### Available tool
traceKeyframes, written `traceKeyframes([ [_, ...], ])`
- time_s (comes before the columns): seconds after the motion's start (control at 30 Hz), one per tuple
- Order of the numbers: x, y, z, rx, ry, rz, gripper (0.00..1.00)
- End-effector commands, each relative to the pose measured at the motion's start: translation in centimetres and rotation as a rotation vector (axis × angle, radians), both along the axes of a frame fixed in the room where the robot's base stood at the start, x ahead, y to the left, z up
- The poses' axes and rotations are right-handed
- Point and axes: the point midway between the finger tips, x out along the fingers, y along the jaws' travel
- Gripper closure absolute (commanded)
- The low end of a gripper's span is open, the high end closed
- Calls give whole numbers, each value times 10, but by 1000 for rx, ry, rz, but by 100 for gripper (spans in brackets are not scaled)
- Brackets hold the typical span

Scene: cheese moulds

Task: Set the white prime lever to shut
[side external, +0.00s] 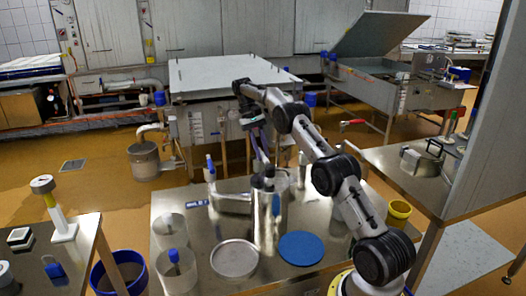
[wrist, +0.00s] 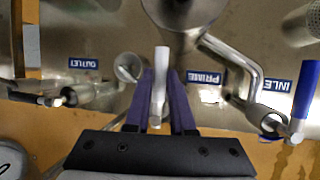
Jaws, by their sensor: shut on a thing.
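The white prime lever (wrist: 159,85) stands between the two purple fingers of my gripper (wrist: 162,76) in the wrist view, and the fingers are shut on it. The blue PRIME label (wrist: 203,78) is just right of the fingers. In the side external view my gripper (side external: 263,160) points down behind the steel cylinder (side external: 270,210) on the steel table. The lever cannot be made out there.
In the wrist view, a blue lever (wrist: 304,95) by the INLET label (wrist: 305,86) stands to the right. Outlet pipework (wrist: 90,94) lies left. On the table are clear cylinders (side external: 172,232), a round steel plate (side external: 235,258) and a blue disc (side external: 301,248).

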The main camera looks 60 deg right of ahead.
Motion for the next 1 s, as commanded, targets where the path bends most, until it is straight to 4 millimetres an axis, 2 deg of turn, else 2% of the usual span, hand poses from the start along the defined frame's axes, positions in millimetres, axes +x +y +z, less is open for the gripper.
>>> traceKeyframes([
  [0.43, 2, 1, 2, -3, -8, -12, 100],
  [0.47, 2, 1, 2, -3, -8, -11, 76],
  [0.6, 2, 1, 2, -3, -6, -11, 51],
  [0.63, 2, 1, 1, -2, -5, -11, 48],
  [1.0, 0, 0, 1, -1, -2, 12, 48],
])
